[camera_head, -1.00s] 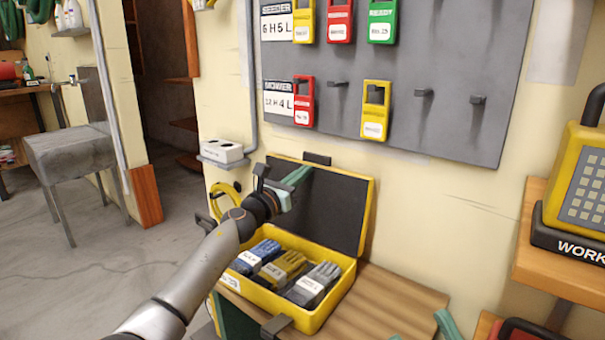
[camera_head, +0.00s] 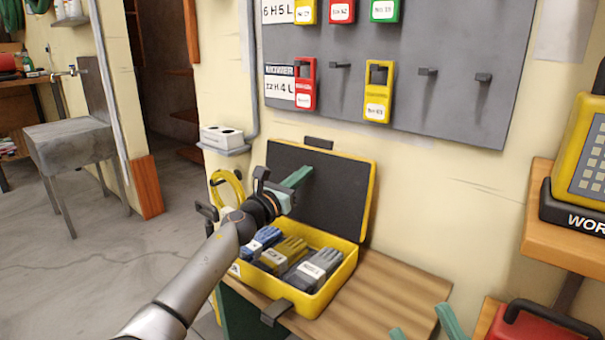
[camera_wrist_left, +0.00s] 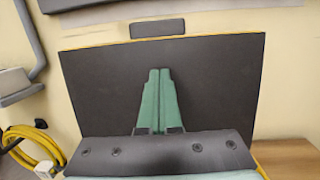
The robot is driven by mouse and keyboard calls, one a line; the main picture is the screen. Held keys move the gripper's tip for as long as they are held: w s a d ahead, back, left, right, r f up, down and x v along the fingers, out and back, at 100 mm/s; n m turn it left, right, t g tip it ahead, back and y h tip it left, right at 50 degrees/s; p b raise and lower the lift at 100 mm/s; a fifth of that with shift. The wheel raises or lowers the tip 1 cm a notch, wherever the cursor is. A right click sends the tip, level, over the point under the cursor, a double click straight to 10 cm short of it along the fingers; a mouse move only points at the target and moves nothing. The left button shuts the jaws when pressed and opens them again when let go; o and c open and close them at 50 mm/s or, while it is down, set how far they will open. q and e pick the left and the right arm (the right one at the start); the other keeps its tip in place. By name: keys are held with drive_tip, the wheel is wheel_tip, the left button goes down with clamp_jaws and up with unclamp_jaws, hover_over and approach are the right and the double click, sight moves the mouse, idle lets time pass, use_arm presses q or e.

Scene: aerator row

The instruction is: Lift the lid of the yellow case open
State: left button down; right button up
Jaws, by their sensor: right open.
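The yellow case (camera_head: 335,290) stands on the wooden bench with its lid (camera_head: 340,200) raised, about upright near the wall, dark lining facing me. Several gloves, blue, yellow and grey (camera_head: 312,270), lie inside the case. My left gripper (camera_head: 303,175) is in front of the lid's inner side. In the left wrist view its green fingers (camera_wrist_left: 160,75) are together with nothing seen between them, against the dark lid lining (camera_wrist_left: 215,85). I cannot tell whether they touch it. My right gripper (camera_head: 420,320) shows only its green fingertips at the bottom edge, apart and empty.
A grey board (camera_head: 420,60) with hanging padlock-like tags is on the wall above. A white box (camera_head: 222,138) sits on a small shelf left of the lid, above a yellow coil (camera_head: 218,190). The bench (camera_head: 395,295) is clear right of the case. A red case (camera_head: 540,325) is at lower right.

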use_arm(q)
drive_tip(key=shift+s+a+r+p, duration=0.1)
drive_tip(key=shift+r+p, duration=0.1)
drive_tip(key=shift+p, duration=0.2)
drive_tip(key=r+p+v, duration=0.1)
drive_tip(key=p+v, duration=0.9)
drive_tip(key=shift+s+a+r, duration=0.25)
drive_tip(key=shift+s+r, duration=0.15)
drive_tip(key=shift+r, duration=0.2)
use_arm(e)
wheel_tip(320, 180, up, 12)
drive_tip(key=shift+s+d+f+n, duration=0.15)
drive_tip(key=shift+d+n, duration=0.15)
drive_tip(key=shift+d, duration=0.1)
